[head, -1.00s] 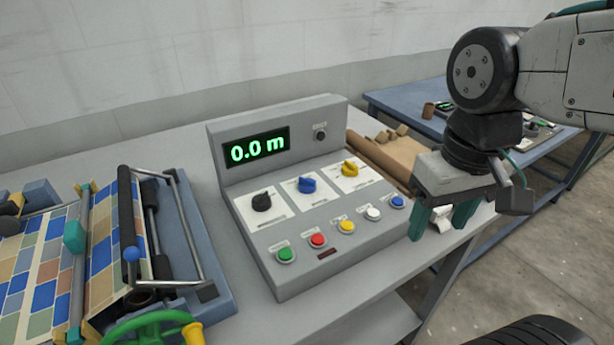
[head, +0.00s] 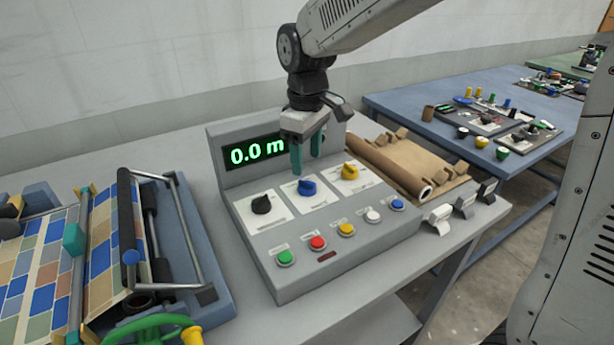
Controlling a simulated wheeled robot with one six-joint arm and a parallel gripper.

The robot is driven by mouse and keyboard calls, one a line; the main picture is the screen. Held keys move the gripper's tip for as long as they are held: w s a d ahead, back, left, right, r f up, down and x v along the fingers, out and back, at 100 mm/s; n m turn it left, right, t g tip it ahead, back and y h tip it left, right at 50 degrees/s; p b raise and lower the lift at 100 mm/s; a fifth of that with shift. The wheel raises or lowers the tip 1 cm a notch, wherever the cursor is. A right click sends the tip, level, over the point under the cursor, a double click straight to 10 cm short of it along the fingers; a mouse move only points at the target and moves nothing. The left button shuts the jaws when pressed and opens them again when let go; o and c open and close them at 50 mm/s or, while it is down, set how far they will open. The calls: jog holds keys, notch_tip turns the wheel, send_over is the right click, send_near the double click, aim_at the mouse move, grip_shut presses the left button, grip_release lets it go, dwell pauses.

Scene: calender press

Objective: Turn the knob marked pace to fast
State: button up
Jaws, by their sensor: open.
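The grey control panel (head: 355,237) stands on the table with three knobs on white plates. The black knob (head: 261,204) is at the left, the blue knob (head: 307,187) in the middle and the yellow knob (head: 350,170) at the right. The labels on the plates are too small to read, so I cannot tell which is marked pace. The green display (head: 257,151) reads 0.0 m. My gripper (head: 307,170) is open and points down above the blue knob, with its teal fingertips just behind or over it. Contact cannot be told.
A row of buttons, including a green one (head: 285,257) and a red one (head: 318,243), lies along the panel's front. A press with rollers and a tiled sheet (head: 45,270) stands at the left. A brown roll (head: 390,168) lies at the right. A blue table (head: 400,102) stands behind.

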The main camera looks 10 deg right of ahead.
aim_at(307, 181)
notch_tip(307, 181, down, 6)
jog(key=c, duration=1)
